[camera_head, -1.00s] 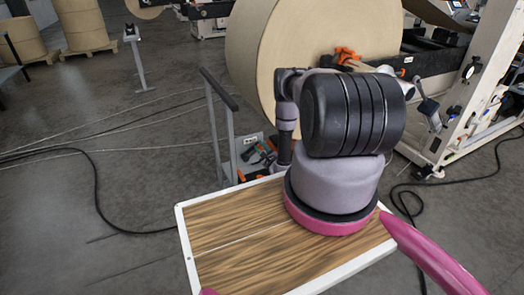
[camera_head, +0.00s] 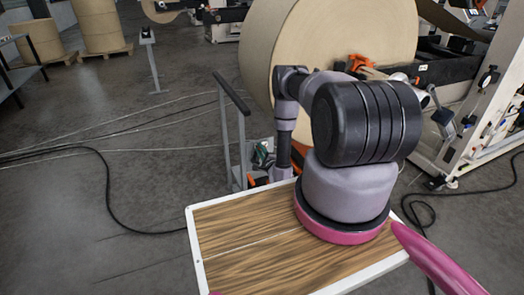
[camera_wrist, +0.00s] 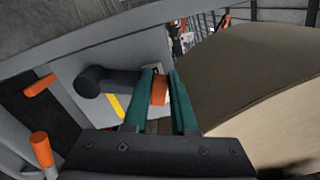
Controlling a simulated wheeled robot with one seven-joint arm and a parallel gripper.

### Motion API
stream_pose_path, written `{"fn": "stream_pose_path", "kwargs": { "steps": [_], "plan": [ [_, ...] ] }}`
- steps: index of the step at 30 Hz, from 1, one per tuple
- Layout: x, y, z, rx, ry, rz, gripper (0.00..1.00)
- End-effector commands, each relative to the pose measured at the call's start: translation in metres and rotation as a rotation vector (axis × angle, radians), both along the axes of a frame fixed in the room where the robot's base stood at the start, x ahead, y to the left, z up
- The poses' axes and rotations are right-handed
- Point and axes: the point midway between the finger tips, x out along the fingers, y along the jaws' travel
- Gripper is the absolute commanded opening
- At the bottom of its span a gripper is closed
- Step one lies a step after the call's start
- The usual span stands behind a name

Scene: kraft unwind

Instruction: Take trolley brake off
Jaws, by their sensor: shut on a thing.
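The trolley (camera_head: 225,135) is a grey frame with a dark handle bar, standing just beyond my wooden deck in the head view. Its low part is partly hidden by my arm. In the wrist view my gripper (camera_wrist: 163,78) has two dark green fingers, closed on a small orange piece (camera_wrist: 159,92), which I take to be the brake lever. A grey plate (camera_wrist: 95,105) with a black round knob (camera_wrist: 105,80) and a yellow strip (camera_wrist: 115,104) lies just left of the fingers.
A large kraft paper roll (camera_head: 330,60) stands close behind the trolley and fills the right of the wrist view. A white machine frame (camera_head: 470,115) is at the right. Black cable (camera_head: 108,195) lies on the floor at left. Open floor (camera_head: 90,110) lies left of the trolley.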

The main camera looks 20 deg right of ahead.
Motion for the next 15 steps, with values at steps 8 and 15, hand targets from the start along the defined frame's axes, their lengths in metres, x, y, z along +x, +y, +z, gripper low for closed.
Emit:
{"fn": "stream_pose_path", "kwargs": {
  "steps": [8,15],
  "plan": [
    [-0.0018,0.0018,-0.0013,-0.017,0.004,0.000,0.00],
    [-0.0019,0.0019,-0.0015,-0.016,0.004,0.001,0.29]
  ]
}}
